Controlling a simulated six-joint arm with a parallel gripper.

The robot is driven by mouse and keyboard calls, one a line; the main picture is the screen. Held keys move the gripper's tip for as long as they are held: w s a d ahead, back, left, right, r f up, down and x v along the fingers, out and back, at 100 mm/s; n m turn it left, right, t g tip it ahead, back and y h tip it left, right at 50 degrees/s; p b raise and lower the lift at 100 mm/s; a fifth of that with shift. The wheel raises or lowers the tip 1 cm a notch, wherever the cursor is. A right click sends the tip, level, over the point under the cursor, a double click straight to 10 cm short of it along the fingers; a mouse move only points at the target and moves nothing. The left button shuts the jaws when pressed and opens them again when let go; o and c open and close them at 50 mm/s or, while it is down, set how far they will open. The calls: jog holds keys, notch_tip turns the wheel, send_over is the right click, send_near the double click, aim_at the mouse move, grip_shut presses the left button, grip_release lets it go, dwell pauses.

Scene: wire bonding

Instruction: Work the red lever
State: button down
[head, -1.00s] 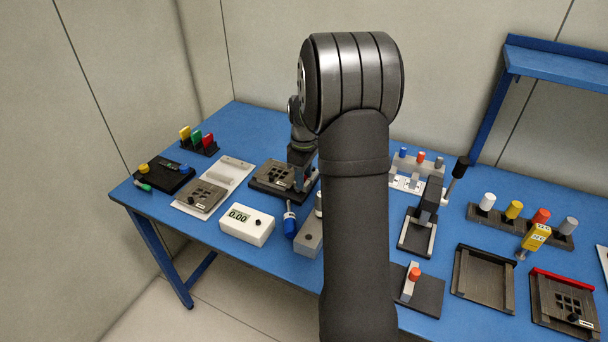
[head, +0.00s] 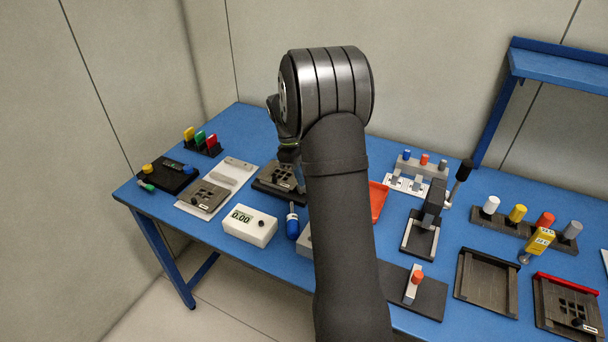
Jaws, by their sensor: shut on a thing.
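Several things have red or orange-red handles, and I cannot tell which is the red lever. One red cap (head: 425,159) stands between other caps on the small switch row at the back. A red handle (head: 211,141) stands in the rack at the back left. An orange-red knob (head: 417,277) tops a grey post on a dark base at the front. My gripper (head: 289,168) is low over a dark fixture with a perforated plate (head: 280,176), left of my arm. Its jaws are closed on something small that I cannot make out.
A white meter box (head: 250,226) and a blue-handled tool (head: 292,222) lie in front of the fixture. A red tray (head: 378,200) is partly behind my arm. A black-knobbed press (head: 432,206) stands right of it. Bare blue table (head: 250,128) lies behind the fixture.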

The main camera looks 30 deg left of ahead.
jog(key=shift+a, duration=0.1)
jog(key=c, duration=1.4)
grip_release()
jog(key=shift+o, duration=0.2)
jog(key=v, duration=1.7)
jog(key=shift+r, duration=0.25)
jog(key=x, duration=1.7)
jog(key=shift+f, duration=0.3)
